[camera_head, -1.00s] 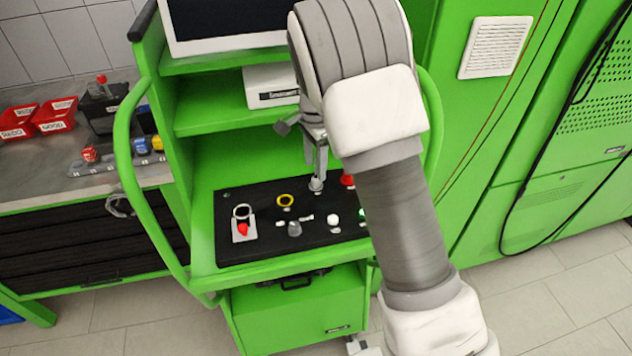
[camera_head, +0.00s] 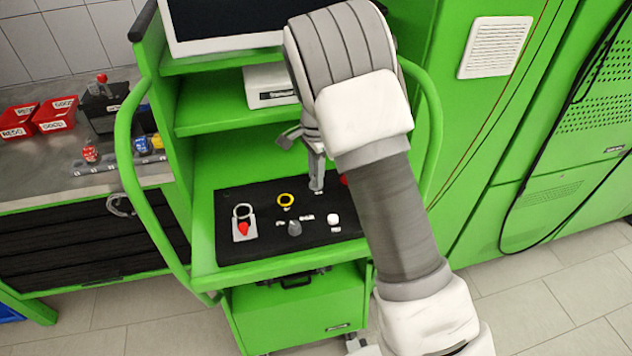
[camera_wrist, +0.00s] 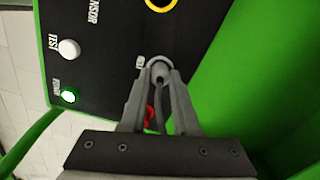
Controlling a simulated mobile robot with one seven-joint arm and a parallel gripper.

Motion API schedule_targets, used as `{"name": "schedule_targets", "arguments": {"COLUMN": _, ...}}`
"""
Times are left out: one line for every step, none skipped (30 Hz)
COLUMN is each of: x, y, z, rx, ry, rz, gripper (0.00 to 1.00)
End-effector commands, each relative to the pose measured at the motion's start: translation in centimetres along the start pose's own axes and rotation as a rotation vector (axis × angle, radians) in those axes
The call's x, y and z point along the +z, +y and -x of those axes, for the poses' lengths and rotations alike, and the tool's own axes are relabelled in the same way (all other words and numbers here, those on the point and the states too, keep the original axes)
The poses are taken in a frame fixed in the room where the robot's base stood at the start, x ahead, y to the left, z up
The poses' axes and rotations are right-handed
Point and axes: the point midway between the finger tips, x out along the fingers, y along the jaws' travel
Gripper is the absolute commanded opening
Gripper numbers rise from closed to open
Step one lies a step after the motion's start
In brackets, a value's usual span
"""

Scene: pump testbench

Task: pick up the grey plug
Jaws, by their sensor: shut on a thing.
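The grey plug (camera_wrist: 160,76) shows in the wrist view between the tips of my gripper (camera_wrist: 160,80), at a round grey socket on the black panel (camera_wrist: 105,40). A dark cable runs back from the plug between the fingers. My gripper is shut on the plug. In the head view my gripper (camera_head: 316,188) points down at the right part of the panel (camera_head: 262,245), and the plug is too small to make out there. I cannot tell whether the plug is still seated in the socket.
The panel also carries a yellow ring (camera_head: 286,200), a grey knob (camera_head: 294,228), a white button (camera_head: 333,219) and a red-tipped part (camera_head: 243,229). Green cart rails (camera_head: 128,170) flank the panel.

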Motion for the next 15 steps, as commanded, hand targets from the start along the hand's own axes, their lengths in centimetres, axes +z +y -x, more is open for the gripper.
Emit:
{"name": "schedule_targets", "arguments": {"x": 0.0, "y": 0.0, "z": 0.0, "rx": 0.0, "ry": 0.0, "rz": 0.0, "gripper": 0.0}}
{"name": "schedule_targets", "arguments": {"x": 0.0, "y": 0.0, "z": 0.0, "rx": 0.0, "ry": 0.0, "rz": 0.0, "gripper": 0.0}}
{"name": "schedule_targets", "arguments": {"x": 0.0, "y": 0.0, "z": 0.0, "rx": 0.0, "ry": 0.0, "rz": 0.0, "gripper": 0.0}}
{"name": "schedule_targets", "arguments": {"x": 0.0, "y": 0.0, "z": 0.0, "rx": 0.0, "ry": 0.0, "rz": 0.0, "gripper": 0.0}}
{"name": "schedule_targets", "arguments": {"x": 0.0, "y": 0.0, "z": 0.1, "rx": -0.001, "ry": 0.0, "rz": 0.0, "gripper": 0.0}}
{"name": "schedule_targets", "arguments": {"x": 0.0, "y": 0.0, "z": 0.1, "rx": -0.001, "ry": 0.0, "rz": 0.0, "gripper": 0.0}}
{"name": "schedule_targets", "arguments": {"x": 0.0, "y": 0.0, "z": 0.2, "rx": -0.001, "ry": 0.0, "rz": 0.0, "gripper": 0.0}}
{"name": "schedule_targets", "arguments": {"x": 0.0, "y": 0.0, "z": 0.3, "rx": -0.001, "ry": 0.0, "rz": 0.0, "gripper": 0.0}}
{"name": "schedule_targets", "arguments": {"x": 0.0, "y": -0.1, "z": 0.5, "rx": -0.002, "ry": 0.0, "rz": 0.0, "gripper": 0.0}}
{"name": "schedule_targets", "arguments": {"x": 0.0, "y": -0.1, "z": 0.7, "rx": -0.002, "ry": 0.0, "rz": 0.0, "gripper": 0.0}}
{"name": "schedule_targets", "arguments": {"x": 0.0, "y": -0.1, "z": 1.0, "rx": -0.002, "ry": 0.0, "rz": 0.0, "gripper": 0.0}}
{"name": "schedule_targets", "arguments": {"x": 0.0, "y": -0.1, "z": 1.4, "rx": -0.002, "ry": 0.0, "rz": 0.001, "gripper": 0.0}}
{"name": "schedule_targets", "arguments": {"x": 0.0, "y": -0.1, "z": 1.8, "rx": -0.003, "ry": 0.001, "rz": 0.001, "gripper": 0.0}}
{"name": "schedule_targets", "arguments": {"x": 0.0, "y": -0.1, "z": 2.2, "rx": -0.003, "ry": 0.001, "rz": 0.001, "gripper": 0.0}}
{"name": "schedule_targets", "arguments": {"x": 0.0, "y": -0.1, "z": 2.9, "rx": -0.004, "ry": 0.001, "rz": 0.002, "gripper": 0.0}}
